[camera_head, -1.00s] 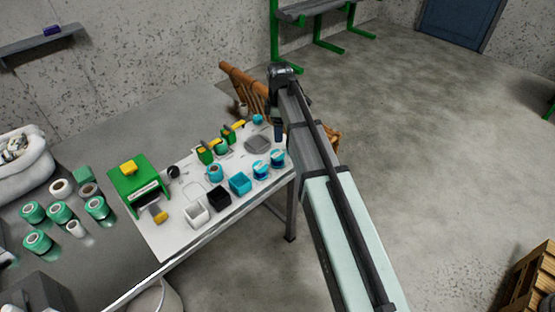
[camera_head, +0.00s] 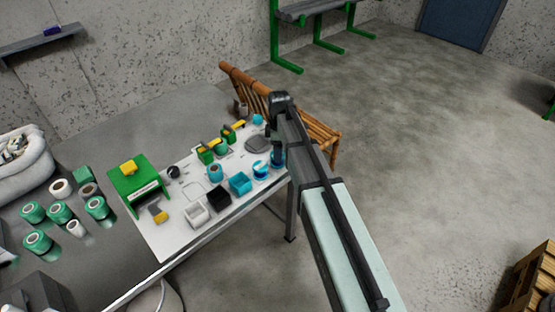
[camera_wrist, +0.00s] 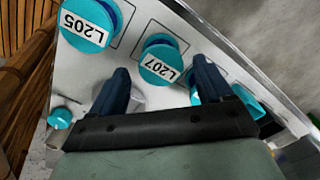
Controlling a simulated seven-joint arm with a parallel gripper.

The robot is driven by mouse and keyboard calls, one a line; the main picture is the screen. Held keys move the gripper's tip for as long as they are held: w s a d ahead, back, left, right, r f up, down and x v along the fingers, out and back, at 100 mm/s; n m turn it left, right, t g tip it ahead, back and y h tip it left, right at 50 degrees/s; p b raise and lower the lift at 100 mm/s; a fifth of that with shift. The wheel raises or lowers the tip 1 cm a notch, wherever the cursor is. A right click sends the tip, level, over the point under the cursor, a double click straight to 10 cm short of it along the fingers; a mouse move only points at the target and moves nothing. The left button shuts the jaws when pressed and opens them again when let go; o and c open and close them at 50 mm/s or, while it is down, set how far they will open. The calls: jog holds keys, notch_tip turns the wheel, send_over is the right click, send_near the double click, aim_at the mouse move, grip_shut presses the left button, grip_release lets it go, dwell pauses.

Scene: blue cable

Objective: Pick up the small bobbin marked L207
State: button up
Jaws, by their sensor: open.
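The bobbin marked L207 (camera_wrist: 162,62) has a round turquoise top with a white label and darker blue winding below. It stands on the white board and appears between and just ahead of my gripper's fingertips in the wrist view. My gripper (camera_wrist: 162,70) is open and empty, with one dark blue finger on each side of it. In the head view the bobbin nearer the turquoise bin (camera_head: 260,170) seems to be L207; its label is unreadable there. My gripper (camera_head: 278,160) hangs beside it, over the board's right end. I cannot tell the exact height gap.
A similar bobbin marked L205 (camera_wrist: 88,24) stands close on the left in the wrist view. A turquoise bin (camera_head: 240,184), a black bin (camera_head: 218,198) and a white bin (camera_head: 197,214) line the board's front edge. A grey disc (camera_head: 257,144) lies behind. A wooden chair (camera_head: 318,130) stands beyond.

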jog(key=shift+a+f, duration=0.1)
jog(key=shift+f, duration=1.85)
jog(key=shift+c, duration=0.2)
jog(key=c, duration=1)
